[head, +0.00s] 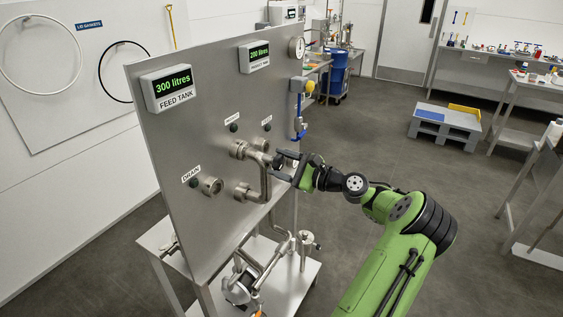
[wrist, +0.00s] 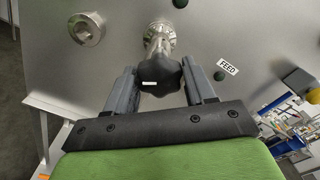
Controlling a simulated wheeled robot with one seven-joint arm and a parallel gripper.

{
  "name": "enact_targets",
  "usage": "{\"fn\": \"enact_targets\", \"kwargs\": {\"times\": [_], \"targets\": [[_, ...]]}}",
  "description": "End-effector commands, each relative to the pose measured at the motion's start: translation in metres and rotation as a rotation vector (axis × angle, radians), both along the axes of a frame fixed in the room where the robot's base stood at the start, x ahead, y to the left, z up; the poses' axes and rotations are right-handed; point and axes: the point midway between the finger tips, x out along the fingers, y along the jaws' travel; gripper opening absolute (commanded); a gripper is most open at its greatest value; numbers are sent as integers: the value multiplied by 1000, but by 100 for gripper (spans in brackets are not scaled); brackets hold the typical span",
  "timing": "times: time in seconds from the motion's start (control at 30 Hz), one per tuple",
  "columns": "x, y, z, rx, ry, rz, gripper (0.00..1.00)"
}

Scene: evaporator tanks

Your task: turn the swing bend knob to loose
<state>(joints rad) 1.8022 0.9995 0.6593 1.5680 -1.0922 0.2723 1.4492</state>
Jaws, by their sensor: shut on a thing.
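The swing bend knob (wrist: 160,77) is a dark lobed knob with a small white mark on its face. It sits in front of a steel pipe fitting (wrist: 159,40) in the wrist view. My gripper (wrist: 161,88) has one finger on each side of the knob and is shut on it. In the head view my gripper (head: 284,164) reaches the steel swing bend pipe (head: 265,180) at the panel front. The knob is mostly hidden there by the fingers.
The steel panel (head: 215,110) carries a feed tank display (head: 172,88), a second display (head: 259,56) and a gauge (head: 296,47). A drain port (head: 211,186) is left of the bend. The floor to the right is open.

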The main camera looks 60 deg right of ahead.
Motion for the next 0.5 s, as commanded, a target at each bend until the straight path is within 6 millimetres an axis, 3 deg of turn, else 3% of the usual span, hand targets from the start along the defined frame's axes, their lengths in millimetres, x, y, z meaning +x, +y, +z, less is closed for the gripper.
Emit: {"fn": "enact_targets", "kwargs": {"times": [0.5], "targets": [[0,-1,-2,-489,-43,-1,24]]}}
